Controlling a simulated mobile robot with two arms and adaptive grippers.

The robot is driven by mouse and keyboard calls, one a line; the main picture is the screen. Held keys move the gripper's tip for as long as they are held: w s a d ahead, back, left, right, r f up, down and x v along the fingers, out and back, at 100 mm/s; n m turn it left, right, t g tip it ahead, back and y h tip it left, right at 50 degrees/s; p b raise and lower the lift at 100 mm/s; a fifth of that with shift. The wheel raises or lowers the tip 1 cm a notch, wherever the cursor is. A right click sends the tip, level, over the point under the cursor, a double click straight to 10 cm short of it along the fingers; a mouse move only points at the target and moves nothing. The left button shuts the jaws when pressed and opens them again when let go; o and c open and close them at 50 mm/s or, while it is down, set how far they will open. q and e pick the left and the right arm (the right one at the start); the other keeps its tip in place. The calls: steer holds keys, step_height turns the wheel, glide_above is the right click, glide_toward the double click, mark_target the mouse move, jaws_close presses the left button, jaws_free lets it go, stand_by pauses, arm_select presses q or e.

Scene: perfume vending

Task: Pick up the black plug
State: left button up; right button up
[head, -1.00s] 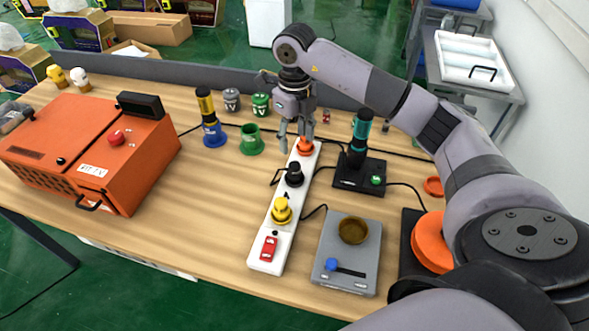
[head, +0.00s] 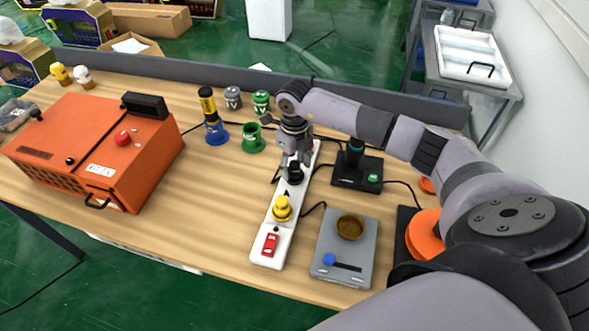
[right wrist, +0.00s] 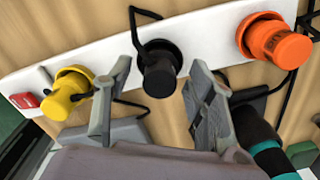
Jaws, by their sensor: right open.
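The black plug (head: 295,176) sits in the white power strip (head: 266,254), between the yellow plug (head: 282,208) and the orange plug. In the right wrist view the black plug (right wrist: 159,70) shows between my fingers, with the yellow plug (right wrist: 66,94) to its left and the orange plug (right wrist: 277,44) to its right. My right gripper (head: 293,166) is open just above the black plug. In the right wrist view its fingertips (right wrist: 160,62) lie on either side of the plug, with gaps. The orange plug is hidden behind my gripper in the head view. My left gripper is not in view.
A grey scale (head: 343,270) with a brown bowl lies right of the strip. A black stand (head: 358,180) with a teal-topped tool is close to my right arm. An orange box (head: 92,150) stands at the left. Black cables run beside the strip.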

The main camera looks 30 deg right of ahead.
mark_target(295, 163)
steer(key=shift+c, duration=0.3)
jaws_close()
stand_by(0.3)
steer(key=shift+r, duration=0.2)
steer(key=shift+r, duration=0.3)
step_height(295, 163, up, 19)
steer(key=b, duration=0.3)
steer(key=shift+b, duration=0.4)
